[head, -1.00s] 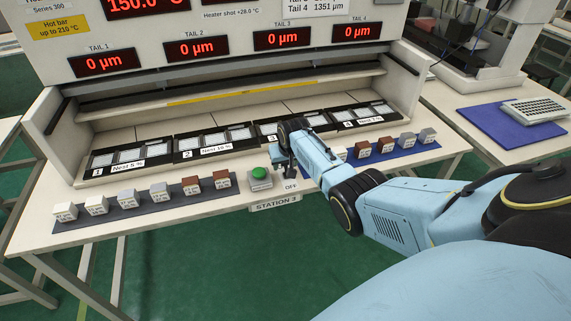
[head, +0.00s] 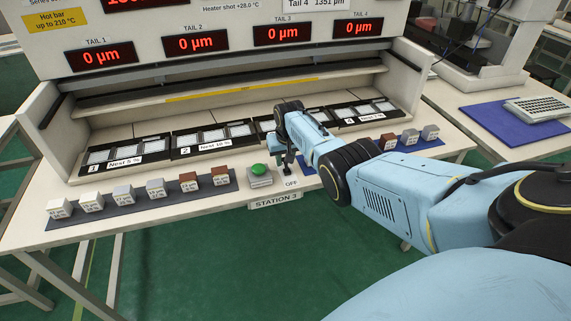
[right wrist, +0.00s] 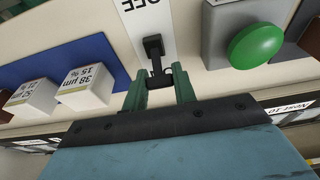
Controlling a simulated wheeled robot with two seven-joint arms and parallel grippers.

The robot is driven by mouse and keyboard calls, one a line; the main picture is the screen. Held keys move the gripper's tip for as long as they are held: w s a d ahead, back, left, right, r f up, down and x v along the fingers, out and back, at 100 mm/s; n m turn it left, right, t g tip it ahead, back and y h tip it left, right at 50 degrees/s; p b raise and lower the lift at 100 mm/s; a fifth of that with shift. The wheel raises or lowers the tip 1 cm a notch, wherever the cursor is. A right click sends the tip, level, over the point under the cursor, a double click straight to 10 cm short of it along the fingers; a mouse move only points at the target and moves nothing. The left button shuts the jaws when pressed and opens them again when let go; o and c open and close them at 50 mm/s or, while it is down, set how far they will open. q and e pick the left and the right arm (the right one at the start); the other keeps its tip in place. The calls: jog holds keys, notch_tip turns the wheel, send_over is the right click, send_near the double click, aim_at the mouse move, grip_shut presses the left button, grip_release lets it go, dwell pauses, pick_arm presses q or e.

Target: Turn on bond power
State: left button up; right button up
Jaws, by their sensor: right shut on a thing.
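A black toggle lever (right wrist: 154,48) stands on a white plate (right wrist: 143,18) marked OFF, which shows upside down in the right wrist view. The OFF plate (head: 291,183) also shows at the table's front edge in the head view. My right gripper (right wrist: 158,88) has its green fingers on either side of the lever's lower part and is shut on it. In the head view the right gripper (head: 287,160) is just behind the OFF marking and hides most of the lever. My left gripper is not in view.
A green button (head: 259,169) on a grey box sits just left of the lever. Labelled small blocks stand on a dark strip (head: 141,205) at left and a blue strip at right. Numbered nests line the back, beneath red displays (head: 196,44).

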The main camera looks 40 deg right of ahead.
aim_at(287, 171)
dwell(0.3)
jog(key=o, duration=1)
jog(key=p+v, duration=0.3)
jog(key=v, duration=0.2)
jog(key=shift+r+p, duration=0.25)
jog(key=shift+p, duration=0.05)
jog(key=p+v, duration=0.1)
jog(key=v, duration=0.6)
jog(key=shift+r+p, duration=0.4)
jog(key=shift+r, duration=0.05)
